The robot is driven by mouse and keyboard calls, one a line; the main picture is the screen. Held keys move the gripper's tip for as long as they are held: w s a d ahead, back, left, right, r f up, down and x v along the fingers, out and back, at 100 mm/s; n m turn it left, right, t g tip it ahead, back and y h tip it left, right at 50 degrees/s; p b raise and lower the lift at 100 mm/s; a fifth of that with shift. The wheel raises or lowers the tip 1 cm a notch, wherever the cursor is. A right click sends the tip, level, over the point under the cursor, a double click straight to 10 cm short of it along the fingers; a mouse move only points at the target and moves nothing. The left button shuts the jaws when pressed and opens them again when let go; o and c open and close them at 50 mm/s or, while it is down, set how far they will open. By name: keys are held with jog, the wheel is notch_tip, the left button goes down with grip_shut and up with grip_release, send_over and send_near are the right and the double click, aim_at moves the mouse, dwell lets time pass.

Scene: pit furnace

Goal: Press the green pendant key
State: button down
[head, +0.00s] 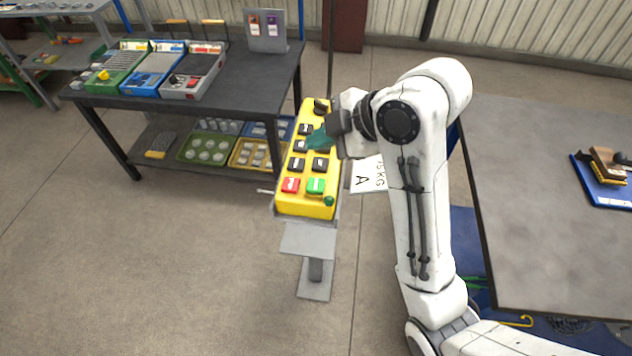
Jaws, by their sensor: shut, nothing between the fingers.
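The yellow pendant (307,204) rests tilted on a grey stand in the middle of the head view. Its green key (316,186) is at the lower right of the keypad, beside a red key (290,185). Several black keys sit above them, and a black knob (321,106) is at the top. My gripper (318,138) reaches in from the right, over the upper part of the pendant. Its teal fingers are shut and empty. They are above the green key in the picture and hide part of the upper keys. I cannot tell whether they touch the pendant.
A white card (368,176) marked "A" hangs right of the pendant. A dark workbench (245,88) with coloured trays stands at the back left. A grey table (560,235) with a blue tray (607,190) is on the right. The floor at front left is clear.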

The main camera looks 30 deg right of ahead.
jog(key=b, duration=0.7)
send_over(320, 186)
notch_tip(320, 186, down, 8)
jog(key=shift+r, duration=0.15)
jog(key=shift+f+b, duration=0.4)
jog(key=shift+f, duration=0.2)
jog(key=shift+f, duration=0.15)
dwell(1.1)
jog(key=shift+f, duration=0.25)
jog(key=shift+f+b, duration=0.3)
jog(key=shift+f, duration=0.15)
dwell(0.7)
jog(key=shift+r, duration=0.1)
jog(key=shift+r+p, duration=0.8)
jog(key=shift+p, duration=0.15)
jog(key=shift+r, duration=0.1)
notch_tip(320, 186, up, 5)
jog(key=p, duration=0.4)
jog(key=shift+p, duration=0.4)
